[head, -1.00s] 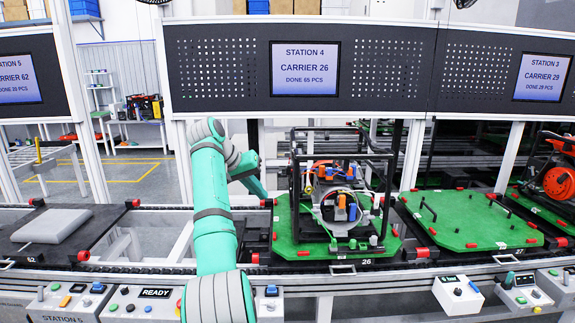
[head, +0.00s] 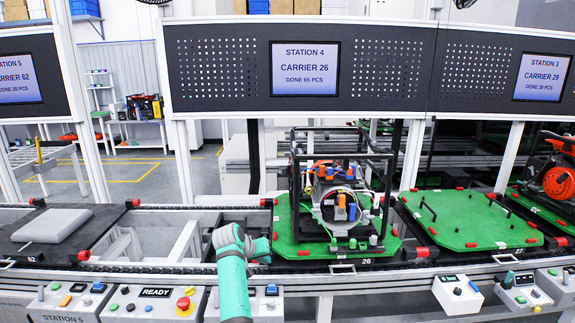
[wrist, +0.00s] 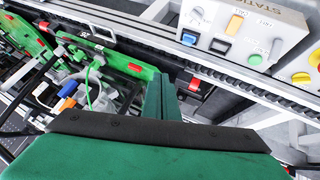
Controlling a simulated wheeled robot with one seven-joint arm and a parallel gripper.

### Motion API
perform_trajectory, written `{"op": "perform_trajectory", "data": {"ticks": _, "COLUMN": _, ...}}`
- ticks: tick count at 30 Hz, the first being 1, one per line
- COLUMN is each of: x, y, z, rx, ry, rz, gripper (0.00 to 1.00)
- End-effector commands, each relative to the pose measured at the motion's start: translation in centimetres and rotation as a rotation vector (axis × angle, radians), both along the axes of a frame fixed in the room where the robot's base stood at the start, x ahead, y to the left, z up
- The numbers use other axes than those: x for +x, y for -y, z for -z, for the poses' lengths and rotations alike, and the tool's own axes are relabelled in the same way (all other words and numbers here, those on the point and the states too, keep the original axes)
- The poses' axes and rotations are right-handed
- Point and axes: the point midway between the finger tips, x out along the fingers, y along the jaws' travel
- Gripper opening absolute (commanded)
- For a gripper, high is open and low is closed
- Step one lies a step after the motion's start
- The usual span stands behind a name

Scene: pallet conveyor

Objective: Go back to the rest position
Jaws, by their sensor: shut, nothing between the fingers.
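My gripper shows in the wrist view (wrist: 161,98) as two green fingers pressed together, shut and empty. In the head view my green arm is bent low in front of the conveyor, left of the green carrier 26 (head: 300,250), and the fingertips cannot be made out there. Carrier 26 bears a black-framed engine assembly (head: 345,200) with orange, blue and grey parts. In the wrist view the assembly's blue, orange and green-wired parts (wrist: 72,95) lie left of the fingers, apart from them.
Carrier 62 (head: 95,222) with a grey block is at left. A green carrier (head: 470,222) is at right. An overhead panel (head: 225,70) spans above.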

Motion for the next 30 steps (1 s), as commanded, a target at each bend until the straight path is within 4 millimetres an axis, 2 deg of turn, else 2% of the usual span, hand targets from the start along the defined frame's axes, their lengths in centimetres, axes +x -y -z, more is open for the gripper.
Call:
{"op": "perform_trajectory", "data": {"ticks": 1, "x": -0.7, "y": 0.3, "z": 2.7, "rx": 0.004, "ry": 0.003, "rz": -0.012, "gripper": 0.0}}
{"op": "perform_trajectory", "data": {"ticks": 3, "x": -1.4, "y": 0.4, "z": 5.7, "rx": 0.015, "ry": 0.018, "rz": -0.032, "gripper": 0.0}}
{"op": "perform_trajectory", "data": {"ticks": 8, "x": -3.8, "y": 0.8, "z": 12.2, "rx": 0.036, "ry": 0.052, "rz": -0.074, "gripper": 0.0}}
{"op": "perform_trajectory", "data": {"ticks": 15, "x": -8.9, "y": 1.5, "z": 20.5, "rx": 0.073, "ry": 0.106, "rz": -0.127, "gripper": 0.0}}
{"op": "perform_trajectory", "data": {"ticks": 20, "x": -13.2, "y": 2.1, "z": 25.0, "rx": 0.1, "ry": 0.144, "rz": -0.156, "gripper": 0.0}}
{"op": "perform_trajectory", "data": {"ticks": 24, "x": -17.4, "y": 2.8, "z": 28.2, "rx": 0.123, "ry": 0.18, "rz": -0.175, "gripper": 0.0}}
{"op": "perform_trajectory", "data": {"ticks": 30, "x": -24.0, "y": 3.6, "z": 31.6, "rx": 0.157, "ry": 0.232, "rz": -0.199, "gripper": 0.0}}
